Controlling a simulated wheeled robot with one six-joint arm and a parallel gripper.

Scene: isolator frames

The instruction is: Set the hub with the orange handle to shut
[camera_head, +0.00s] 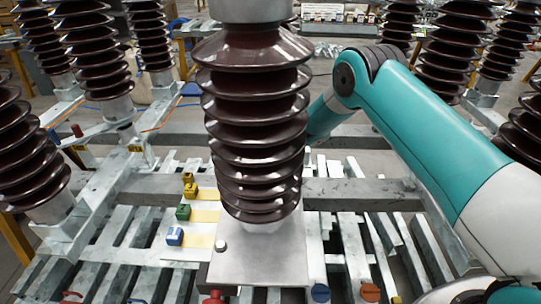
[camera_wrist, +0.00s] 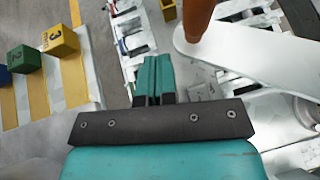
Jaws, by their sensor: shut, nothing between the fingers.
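An orange-brown upright handle (camera_wrist: 198,18) shows at the top of the wrist view, cut off by the edge. It stands at the left end of a pale rounded bar (camera_wrist: 240,60). My gripper (camera_wrist: 151,62) is shut and empty, with its teal fingers together. Its tips lie below and left of the handle in the picture, apart from it. In the head view my gripper is hidden behind the big brown insulator (camera_head: 255,110). A small orange knob (camera_head: 370,292) shows at the lower edge there; I cannot tell whether it belongs to the same hub.
Numbered yellow (camera_head: 190,188), green (camera_head: 183,212) and blue (camera_head: 175,236) blocks stand on a pale board left of the insulator. Red (camera_head: 213,297) and blue (camera_head: 320,292) knobs sit near the front edge. More insulators on metal frames stand left and right. Slatted metal beams lie below.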

